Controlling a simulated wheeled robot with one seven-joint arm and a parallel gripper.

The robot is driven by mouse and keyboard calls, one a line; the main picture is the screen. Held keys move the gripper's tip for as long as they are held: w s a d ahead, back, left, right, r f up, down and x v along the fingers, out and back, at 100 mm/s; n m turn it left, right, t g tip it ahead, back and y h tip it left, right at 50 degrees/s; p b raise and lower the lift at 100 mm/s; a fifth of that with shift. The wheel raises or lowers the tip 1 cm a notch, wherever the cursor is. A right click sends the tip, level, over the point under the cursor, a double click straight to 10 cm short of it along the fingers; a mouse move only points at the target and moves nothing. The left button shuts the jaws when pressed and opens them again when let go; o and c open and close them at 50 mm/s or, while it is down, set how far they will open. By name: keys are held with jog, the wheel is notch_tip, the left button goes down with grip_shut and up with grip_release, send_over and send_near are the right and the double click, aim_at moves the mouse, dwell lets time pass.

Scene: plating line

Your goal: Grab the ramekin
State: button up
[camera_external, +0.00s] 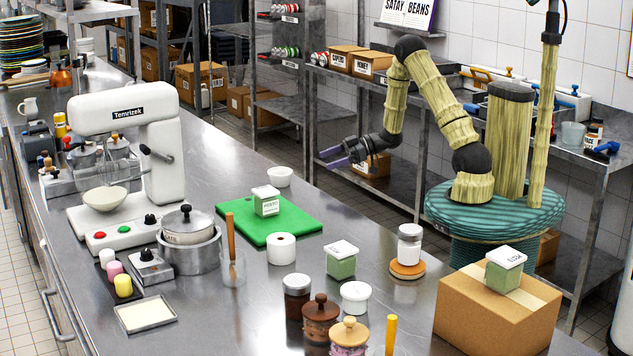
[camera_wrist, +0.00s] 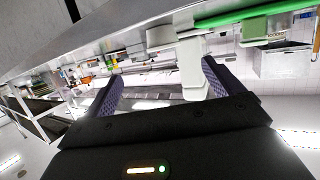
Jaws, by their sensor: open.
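A small white round bowl (camera_external: 280,176), which looks like the ramekin, stands upright on the steel counter behind the green cutting board (camera_external: 300,226). My gripper (camera_external: 329,158) is open and empty, to the right of the bowl in the external view and apart from it. In the wrist view my gripper (camera_wrist: 160,85) shows two separated dark fingers with nothing held between them. That view is turned over, with the counter along the top; I cannot make out the bowl for sure there.
A green-and-white container (camera_external: 266,201) stands on the board near the bowl. A white mixer (camera_external: 160,150) is at left, a cardboard box (camera_external: 480,318) at right. Counter behind the bowl is clear.

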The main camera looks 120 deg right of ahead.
jog(key=p, duration=0.2)
send_near(280, 177)
jog(key=d+f, duration=0.1)
jog(key=w+d+f, duration=0.1)
jog(key=d, duration=0.1)
jog(key=w+d+f, duration=0.1)
jog(key=d, duration=0.1)
jog(key=shift+d, duration=0.25)
jog(key=shift+p+x, duration=0.8)
jog(key=shift+x, duration=1.9)
jog(key=shift+a+r, duration=0.2)
jog(key=shift+a, duration=0.05)
jog(key=c, duration=1.1)
jog(key=shift+r, duration=0.15)
notch_tip(280, 177, up, 10)
jog(key=shift+f+b, duration=0.1)
jog(key=shift+b, duration=0.45)
